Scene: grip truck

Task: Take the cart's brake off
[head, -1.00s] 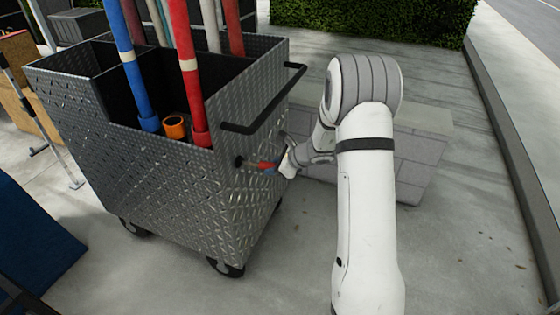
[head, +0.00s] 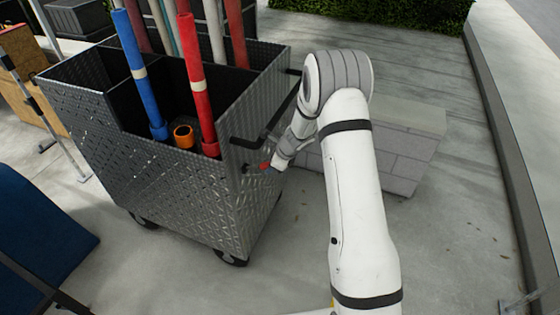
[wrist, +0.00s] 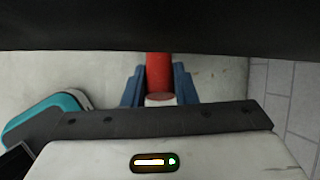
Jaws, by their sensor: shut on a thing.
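The cart (head: 175,185) is a grey diamond-plate box on wheels, at the left of the head view. A short brake lever with a red grip (head: 265,166) sticks out from its near right end, below the black push handle (head: 243,143). My gripper (head: 271,165) is at this lever. In the wrist view, the blue fingers of my gripper (wrist: 160,90) are shut on the red grip (wrist: 159,70), one on each side. The pale end of the grip shows between them. The lever's pivot is mostly hidden by a dark bar in the wrist view.
Tall blue and red poles (head: 196,85) and an orange tube (head: 184,136) stand in the cart. A low block wall (head: 385,160) is behind my arm. A dark blue panel (head: 40,235) is at the lower left. Concrete floor in front of the cart is clear.

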